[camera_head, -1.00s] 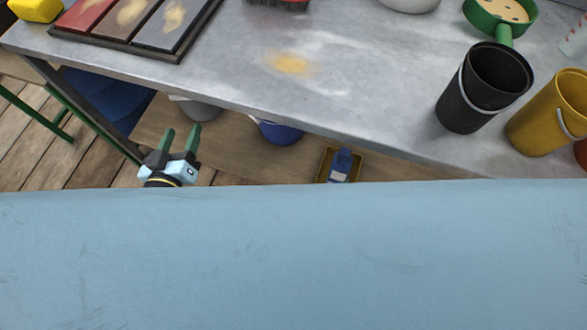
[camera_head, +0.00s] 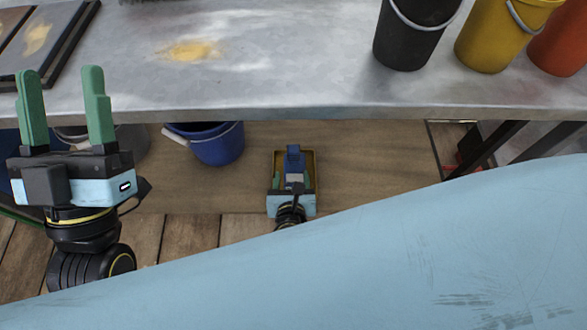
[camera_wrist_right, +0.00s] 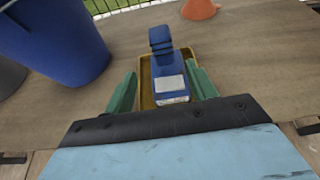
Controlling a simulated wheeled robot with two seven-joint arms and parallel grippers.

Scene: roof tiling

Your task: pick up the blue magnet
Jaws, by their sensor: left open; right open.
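The blue magnet (camera_head: 293,156) is a blue block with a pale label, lying in a small yellow tray (camera_head: 314,164) on the lower wooden shelf. In the right wrist view the magnet (camera_wrist_right: 165,68) lies between the two green fingers of my right gripper (camera_wrist_right: 162,80). Both fingers stand apart from its sides, with the tray (camera_wrist_right: 146,88) around and below it. My right gripper (camera_head: 291,183) is open and reaches in from the near side. My left gripper (camera_head: 62,85) is open and empty, fingers up, in front of the metal table at the left.
The grey metal table (camera_head: 290,60) overhangs the shelf (camera_head: 370,165) and carries black (camera_head: 405,40), yellow (camera_head: 495,40) and red (camera_head: 560,45) buckets. A blue bucket (camera_head: 217,145) stands left of the tray, close in the wrist view. An orange cone (camera_wrist_right: 200,8) lies farther back.

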